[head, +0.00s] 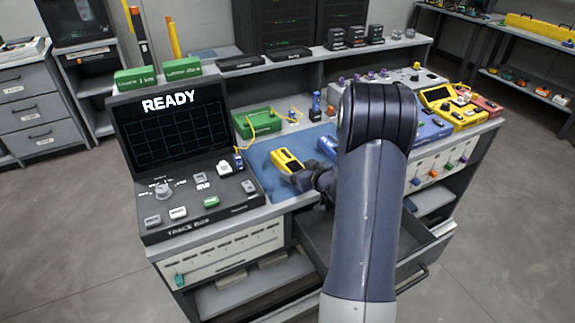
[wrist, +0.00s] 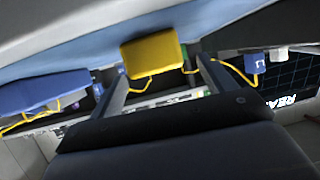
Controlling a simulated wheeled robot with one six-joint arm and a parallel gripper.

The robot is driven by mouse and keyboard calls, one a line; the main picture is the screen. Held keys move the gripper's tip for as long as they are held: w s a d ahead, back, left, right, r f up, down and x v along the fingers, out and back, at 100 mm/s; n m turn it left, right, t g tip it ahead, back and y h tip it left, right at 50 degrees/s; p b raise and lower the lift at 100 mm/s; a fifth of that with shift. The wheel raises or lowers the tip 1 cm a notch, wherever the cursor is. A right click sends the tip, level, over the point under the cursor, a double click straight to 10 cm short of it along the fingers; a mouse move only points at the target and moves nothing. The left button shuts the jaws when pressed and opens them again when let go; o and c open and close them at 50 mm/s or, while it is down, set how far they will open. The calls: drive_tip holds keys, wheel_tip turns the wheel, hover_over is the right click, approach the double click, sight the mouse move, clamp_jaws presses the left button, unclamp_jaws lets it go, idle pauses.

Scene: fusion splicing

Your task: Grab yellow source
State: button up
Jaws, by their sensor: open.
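The yellow source (head: 287,160) is a small handheld box with a dark face, lying on the blue mat (head: 262,178) right of the black tester. My gripper (head: 303,179) is at its near end, low over the mat. In the wrist view the yellow source (wrist: 152,54) shows ahead, between the two open fingers of my gripper (wrist: 162,72). The fingers stand apart with a gap visible on each side of it. Whether any finger touches it I cannot tell.
The black tester (head: 185,150) reads READY at left. A green box (head: 256,122) with yellow cable is behind. An open drawer (head: 330,250) juts out below the bench.

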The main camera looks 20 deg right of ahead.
sight(295, 167)
drive_tip(key=x, duration=0.5)
drive_tip(key=shift+w+f, duration=0.1)
drive_tip(key=c, duration=1.2)
drive_tip(key=shift+c, duration=0.2)
